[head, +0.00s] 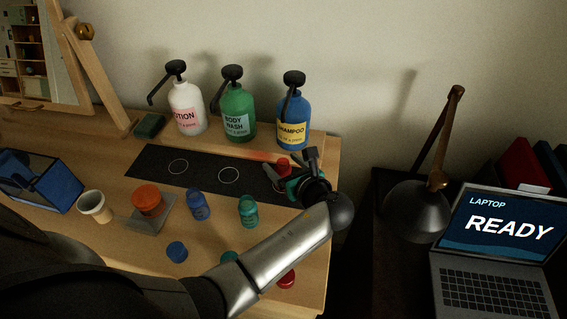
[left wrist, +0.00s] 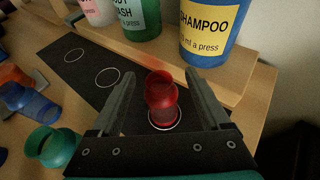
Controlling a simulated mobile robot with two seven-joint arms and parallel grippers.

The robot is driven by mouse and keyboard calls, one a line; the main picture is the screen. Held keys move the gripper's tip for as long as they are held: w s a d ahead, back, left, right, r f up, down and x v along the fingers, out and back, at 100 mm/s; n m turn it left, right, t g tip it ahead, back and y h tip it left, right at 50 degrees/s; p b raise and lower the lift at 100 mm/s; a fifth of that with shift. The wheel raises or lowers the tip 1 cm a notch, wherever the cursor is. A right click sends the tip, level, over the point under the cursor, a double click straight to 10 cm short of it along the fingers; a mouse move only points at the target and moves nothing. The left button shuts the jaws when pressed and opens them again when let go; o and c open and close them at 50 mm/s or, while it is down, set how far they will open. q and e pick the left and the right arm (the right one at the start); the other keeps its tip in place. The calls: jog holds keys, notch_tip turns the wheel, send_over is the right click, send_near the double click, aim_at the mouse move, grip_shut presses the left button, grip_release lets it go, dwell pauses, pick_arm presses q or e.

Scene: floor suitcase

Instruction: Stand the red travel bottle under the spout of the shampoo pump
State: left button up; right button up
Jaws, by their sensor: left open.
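The small red travel bottle (head: 283,165) stands on the black mat, in front of the blue shampoo pump (head: 292,122). In the left wrist view the red bottle (left wrist: 161,98) has its base inside a white ring (left wrist: 166,127). The shampoo pump's black spout (head: 286,104) points forward and down. The spout is outside the wrist view, so its exact line over the bottle is hard to judge. My left gripper (left wrist: 160,76) is open, one finger on each side of the red bottle, with gaps visible. My right gripper is not in view.
Green body wash (head: 238,115) and white lotion (head: 187,108) pumps stand left of the shampoo on a raised ledge. Blue (head: 198,207) and teal (head: 248,211) travel bottles stand in front of the mat. A dark lamp (head: 417,211) and laptop (head: 500,225) are at right.

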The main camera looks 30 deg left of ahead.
pick_arm(q)
jog(key=shift+r, duration=0.1)
jog(key=shift+s+d+r, duration=0.15)
jog(key=shift+s+d, duration=0.05)
jog(key=shift+d, duration=0.05)
jog(key=p+v, duration=0.2)
jog(key=v, duration=0.9)
